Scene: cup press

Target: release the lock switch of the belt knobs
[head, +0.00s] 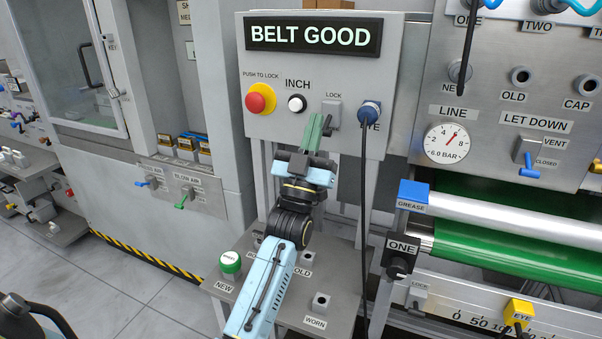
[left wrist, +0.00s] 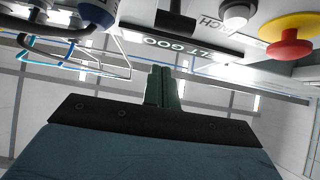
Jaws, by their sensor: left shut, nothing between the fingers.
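A small grey switch block (head: 331,110) labelled LOCK is on the upright panel under the BELT GOOD sign, with a dark lever at its lower edge. In the left wrist view a dark lever (left wrist: 176,22) stands out from the panel beyond the fingertips. My left gripper (head: 315,122) is shut and empty, its green fingers just left of that lever in the head view; whether they touch cannot be told. The fingers also show in the left wrist view (left wrist: 162,88). A second LOCK switch (head: 417,296) is under the black ONE knob (head: 400,262). I do not see my right gripper.
A red push button (head: 260,98) and a white INCH button (head: 297,103) are left of the upper switch. A blue EYE plug (head: 370,111) with a hanging cable is close on its right. A grey shelf (head: 337,300) is below my arm.

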